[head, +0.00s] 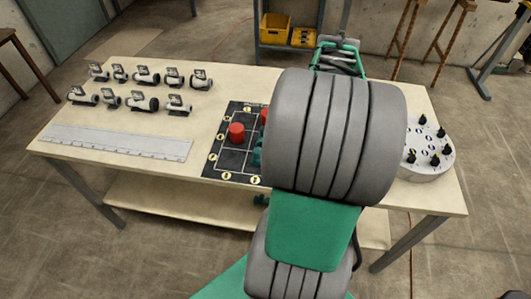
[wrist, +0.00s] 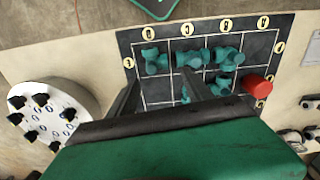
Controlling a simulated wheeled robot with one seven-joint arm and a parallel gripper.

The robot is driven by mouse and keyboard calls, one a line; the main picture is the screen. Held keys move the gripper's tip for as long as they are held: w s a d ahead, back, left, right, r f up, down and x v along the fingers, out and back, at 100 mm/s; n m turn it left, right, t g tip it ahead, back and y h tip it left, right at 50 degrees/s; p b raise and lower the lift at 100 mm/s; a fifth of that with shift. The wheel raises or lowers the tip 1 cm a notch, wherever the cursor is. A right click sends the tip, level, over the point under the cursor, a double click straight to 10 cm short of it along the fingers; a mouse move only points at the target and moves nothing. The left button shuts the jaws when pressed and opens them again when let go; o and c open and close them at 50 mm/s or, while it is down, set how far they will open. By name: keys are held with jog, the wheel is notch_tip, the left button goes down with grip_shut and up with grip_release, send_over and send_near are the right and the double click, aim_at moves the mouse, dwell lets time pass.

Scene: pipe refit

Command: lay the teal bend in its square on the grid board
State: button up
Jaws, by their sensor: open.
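The dark grid board (wrist: 160,90) with white lines and round labels shows in the wrist view; in the head view its left part (head: 222,160) shows beside my arm. Several teal pipe pieces lie on it, close together. A teal piece that looks like a bend (wrist: 153,60) lies in the upper left square, and others (wrist: 192,57) (wrist: 228,58) lie to its right. My gripper (wrist: 161,78) is open above the board, its fingertips just below and either side of the bend-like piece. I cannot tell for sure which piece is the bend. My arm hides the gripper in the head view.
A red cylinder (wrist: 257,84) stands on the board; the head view shows it (head: 236,132) and part of another. A round white base with black knobs (head: 428,150) is on the right. Several grey-white fittings (head: 146,76) and a long ruler-like plate (head: 118,141) lie on the left.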

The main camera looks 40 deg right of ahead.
jog(key=w+a+r+n+t, duration=0.15)
jog(key=w+a, duration=0.25)
jog(key=a, duration=0.5)
jog(key=w+a+r+n, duration=0.1)
jog(key=w+a+n, duration=0.25)
jog(key=a, duration=0.45)
jog(key=s+a+n+t, duration=0.1)
jog(key=a+n+t, duration=0.1)
jog(key=a, duration=1.2)
jog(key=shift+f+n, duration=0.3)
jog(key=shift+n, duration=0.5)
jog(key=shift+s+a, duration=0.1)
